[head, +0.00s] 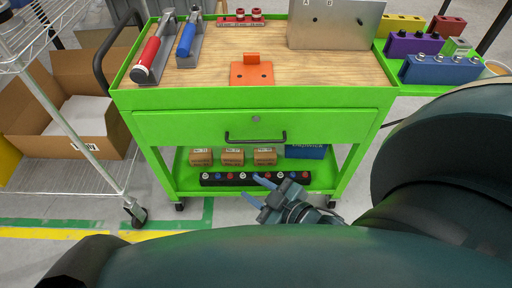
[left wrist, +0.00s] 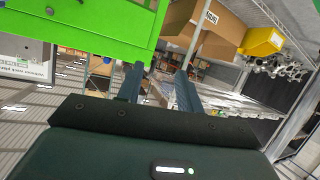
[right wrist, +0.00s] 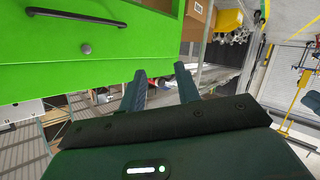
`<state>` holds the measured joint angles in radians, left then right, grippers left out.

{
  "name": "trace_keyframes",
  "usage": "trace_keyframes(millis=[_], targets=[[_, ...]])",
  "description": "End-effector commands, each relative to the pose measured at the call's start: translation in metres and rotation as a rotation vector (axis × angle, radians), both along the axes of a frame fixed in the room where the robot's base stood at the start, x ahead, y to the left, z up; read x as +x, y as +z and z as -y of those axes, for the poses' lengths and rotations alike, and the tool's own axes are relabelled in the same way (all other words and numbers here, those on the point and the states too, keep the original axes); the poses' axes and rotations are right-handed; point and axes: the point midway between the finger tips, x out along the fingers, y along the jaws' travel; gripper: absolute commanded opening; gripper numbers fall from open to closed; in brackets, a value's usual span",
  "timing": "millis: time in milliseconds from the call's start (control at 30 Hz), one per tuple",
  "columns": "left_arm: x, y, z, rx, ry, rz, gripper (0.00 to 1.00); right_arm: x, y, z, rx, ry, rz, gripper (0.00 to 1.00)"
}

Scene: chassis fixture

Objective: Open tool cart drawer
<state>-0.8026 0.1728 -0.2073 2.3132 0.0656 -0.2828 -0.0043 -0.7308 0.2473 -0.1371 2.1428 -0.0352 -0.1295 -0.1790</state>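The green tool cart (head: 345,170) stands in front of me. Its drawer (head: 180,125) looks shut, flush under the wooden top, with a dark bar handle (head: 255,138) and a round lock above it. My right gripper (head: 258,191) is open and empty, below and in front of the handle, not touching it. In the right wrist view the handle (right wrist: 72,17) lies at the upper left, outside the open fingers (right wrist: 162,88). My left gripper (left wrist: 160,85) is open and empty in its wrist view, with the green cart at the upper left. It does not clearly show in the head view.
The cart top (head: 210,80) holds tools, an orange bracket (head: 252,74) and a metal plate (head: 335,25). The lower shelf holds small boxes (head: 233,157) and a black strip (head: 225,179). A wire rack (head: 75,125) and a cardboard box (head: 105,140) stand left. My dark arm covers the lower right.

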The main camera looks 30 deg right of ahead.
Motion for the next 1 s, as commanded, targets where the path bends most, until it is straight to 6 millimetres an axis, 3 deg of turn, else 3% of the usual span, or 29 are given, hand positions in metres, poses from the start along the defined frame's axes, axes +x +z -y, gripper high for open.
trace_keyframes(millis=[33,233,400,467,667,1000], targets=[[0.000,-0.005,0.000,-0.003,0.000,0.007,0.36,0.007,-0.018,0.017,-0.116,0.026,0.046,0.32],[-0.001,-0.009,0.000,-0.020,0.002,0.039,0.36,0.034,-0.053,0.082,-0.591,0.146,0.249,0.32],[-0.002,-0.007,0.000,-0.026,0.002,0.050,0.36,0.050,-0.064,0.129,-0.912,0.236,0.366,0.32],[-0.002,-0.006,0.000,-0.027,0.003,0.053,0.36,0.053,-0.066,0.138,-0.977,0.254,0.391,0.32],[-0.002,-0.005,-0.001,-0.027,0.004,0.060,0.36,0.070,-0.068,0.141,-1.029,0.269,0.415,0.32],[-0.004,-0.006,-0.003,-0.019,0.005,0.083,0.36,0.137,-0.078,0.124,-1.025,0.267,0.412,0.32]])
